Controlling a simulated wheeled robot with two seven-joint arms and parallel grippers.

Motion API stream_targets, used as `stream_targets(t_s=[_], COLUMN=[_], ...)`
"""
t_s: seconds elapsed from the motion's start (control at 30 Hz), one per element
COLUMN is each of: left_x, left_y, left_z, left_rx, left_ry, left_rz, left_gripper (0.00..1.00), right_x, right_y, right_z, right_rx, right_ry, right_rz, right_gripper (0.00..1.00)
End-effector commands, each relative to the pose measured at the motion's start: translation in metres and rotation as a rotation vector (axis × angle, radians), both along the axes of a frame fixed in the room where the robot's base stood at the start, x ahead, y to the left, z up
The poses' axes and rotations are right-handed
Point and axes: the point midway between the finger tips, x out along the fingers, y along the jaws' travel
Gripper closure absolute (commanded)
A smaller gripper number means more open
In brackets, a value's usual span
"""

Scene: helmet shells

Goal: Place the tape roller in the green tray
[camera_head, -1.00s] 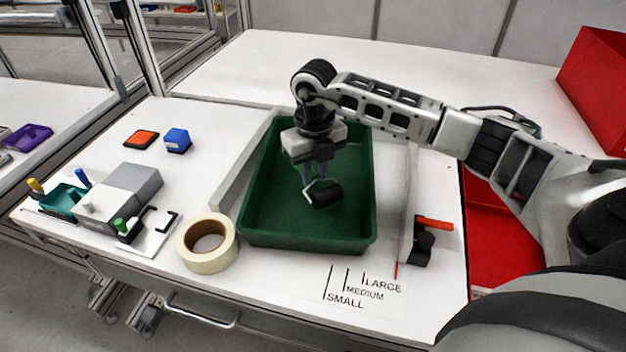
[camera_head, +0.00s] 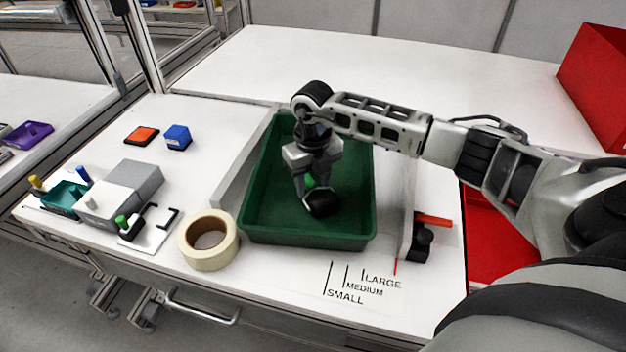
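The tape roller (camera_head: 322,204), with a black roller head, is inside the green tray (camera_head: 355,236), low over or on its floor. A bit of bright green, perhaps its handle, shows above the head. My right gripper (camera_head: 311,186) points down into the tray directly above the roller. Its fingers look spread around the green part, so it appears open. Whether a finger still touches the roller is hard to see. My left gripper is not in view.
A masking tape roll (camera_head: 208,241) stands left of the tray. A grey block fixture (camera_head: 120,193), blue block (camera_head: 178,137) and orange pad (camera_head: 141,135) lie further left. A red-handled black tool (camera_head: 424,238) is at right, near a red bin (camera_head: 492,240).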

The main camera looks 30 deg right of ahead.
Motion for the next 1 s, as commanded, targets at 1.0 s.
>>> stream_targets(t_s=[1.0], left_x=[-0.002], left_y=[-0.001], left_z=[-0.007], left_rx=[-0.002], left_ry=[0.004], left_rz=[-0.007], left_gripper=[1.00], right_x=[0.000], right_y=[0.000], right_z=[0.122], right_rx=[0.000], right_ry=[-0.001], right_rz=[0.000], right_gripper=[0.57])
